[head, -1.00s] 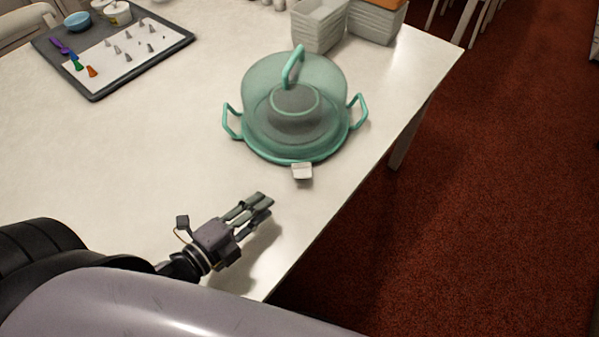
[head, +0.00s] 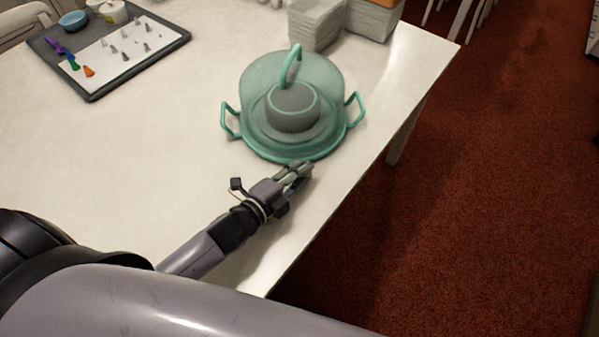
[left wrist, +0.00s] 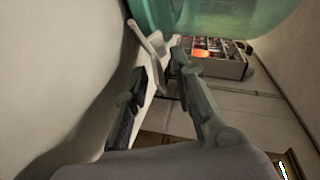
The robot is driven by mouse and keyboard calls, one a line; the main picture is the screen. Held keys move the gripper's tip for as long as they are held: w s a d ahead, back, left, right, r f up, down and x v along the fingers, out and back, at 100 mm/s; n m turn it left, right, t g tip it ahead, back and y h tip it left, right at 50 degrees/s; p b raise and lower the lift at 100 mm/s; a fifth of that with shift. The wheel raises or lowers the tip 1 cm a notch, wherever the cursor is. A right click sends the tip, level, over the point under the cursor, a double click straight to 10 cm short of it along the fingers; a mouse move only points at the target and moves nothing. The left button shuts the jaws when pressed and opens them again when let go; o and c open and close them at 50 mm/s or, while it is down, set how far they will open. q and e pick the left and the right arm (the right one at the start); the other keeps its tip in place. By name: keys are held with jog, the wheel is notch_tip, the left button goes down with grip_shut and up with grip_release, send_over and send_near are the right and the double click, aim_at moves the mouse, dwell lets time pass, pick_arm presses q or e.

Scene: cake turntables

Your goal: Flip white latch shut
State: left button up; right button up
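The teal cake turntable (head: 257,143) with its clear teal dome (head: 258,73) and two side handles stands near the table's right edge. In the left wrist view its teal wall (left wrist: 225,18) fills the top. The white latch (left wrist: 150,42) sticks out from its front rim, tilted away from the wall. In the head view the latch is hidden by my gripper. My left gripper (head: 304,170) is at the front rim. In the left wrist view its fingertips (left wrist: 160,68) are partly apart around the latch's lower end; I cannot tell whether they touch it. My right gripper is not in view.
The white table (head: 120,150) is clear to the left of the turntable. A grey tray (head: 98,94) with piping tips lies at the far left. Stacked containers (head: 317,25) stand behind the dome. The table's right edge (head: 369,182) drops to red carpet.

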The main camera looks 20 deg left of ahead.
pick_arm(q)
grip_shut()
dwell(0.3)
dwell(0.3)
